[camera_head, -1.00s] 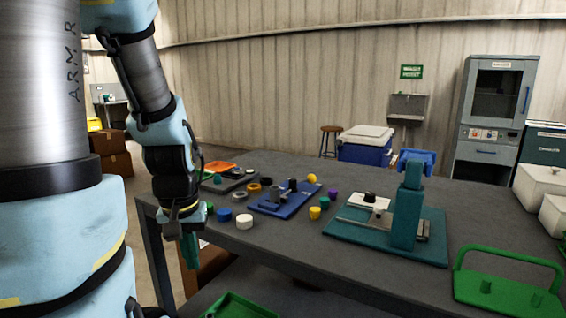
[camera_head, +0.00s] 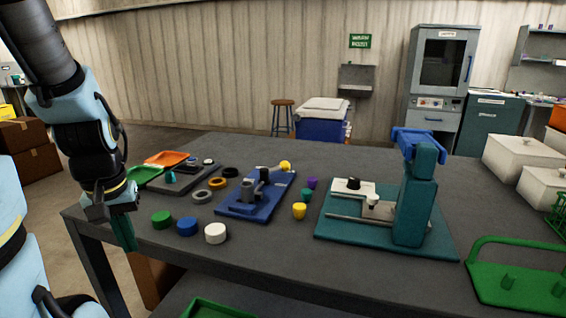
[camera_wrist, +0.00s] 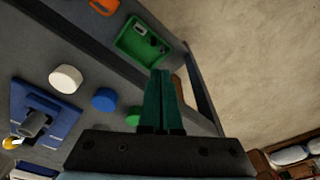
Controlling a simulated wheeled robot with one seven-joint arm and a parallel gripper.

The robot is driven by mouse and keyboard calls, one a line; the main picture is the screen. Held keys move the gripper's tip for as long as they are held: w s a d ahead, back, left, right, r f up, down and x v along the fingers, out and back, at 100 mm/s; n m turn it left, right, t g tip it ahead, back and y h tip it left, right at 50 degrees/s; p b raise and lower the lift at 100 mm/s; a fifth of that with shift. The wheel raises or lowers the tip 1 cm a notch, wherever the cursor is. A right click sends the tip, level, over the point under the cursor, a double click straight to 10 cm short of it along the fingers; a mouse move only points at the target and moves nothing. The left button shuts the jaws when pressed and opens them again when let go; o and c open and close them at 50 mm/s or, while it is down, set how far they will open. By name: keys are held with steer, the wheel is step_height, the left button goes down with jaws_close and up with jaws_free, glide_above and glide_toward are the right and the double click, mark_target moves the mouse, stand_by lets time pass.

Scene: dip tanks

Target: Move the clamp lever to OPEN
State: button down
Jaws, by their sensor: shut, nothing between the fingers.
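A blue fixture plate (camera_head: 237,209) lies on the table and bears a grey clamp body. A clamp lever (camera_head: 270,169) runs from it to the right and ends in a yellow ball knob (camera_head: 285,166). No OPEN mark is legible.
Green (camera_head: 162,220), blue (camera_head: 187,226) and white (camera_head: 215,233) round caps stand between my gripper and the fixture. Several rings lie behind them. Small coloured cups and a teal press (camera_head: 413,205) stand to the right. A green tray (camera_wrist: 145,45) shows in the wrist view.

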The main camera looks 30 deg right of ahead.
mark_target(285, 169)
steer(key=w+d+m, duration=0.1)
steer(key=w+d, duration=0.1)
steer(key=d, duration=0.1)
steer(key=w+d+r+m+t, duration=0.1)
steer(key=w+d, duration=0.2)
steer(key=w+d+r+m, duration=0.1)
steer(key=w+d+m, duration=0.1)
steer(key=w+d, duration=0.1)
steer(key=shift+w+d+r, duration=0.15)
steer(key=shift+d, duration=0.4)
steer(key=w+d+r+m+t+h, duration=0.1)
steer(key=d+r+m, duration=0.1)
steer(key=d, duration=0.8)
steer(key=w+d+r+m+t+h, duration=0.1)
steer(key=d+m, duration=0.3)
steer(key=d, duration=0.6)
steer(key=d+r+m+t, duration=0.1)
steer(key=d+r+m, duration=0.2)
steer(key=d, duration=0.7)
steer(key=shift+w+d+r+h, duration=0.3)
steer(key=shift+w+r+h, duration=0.1)
steer(key=shift+r, duration=0.2)
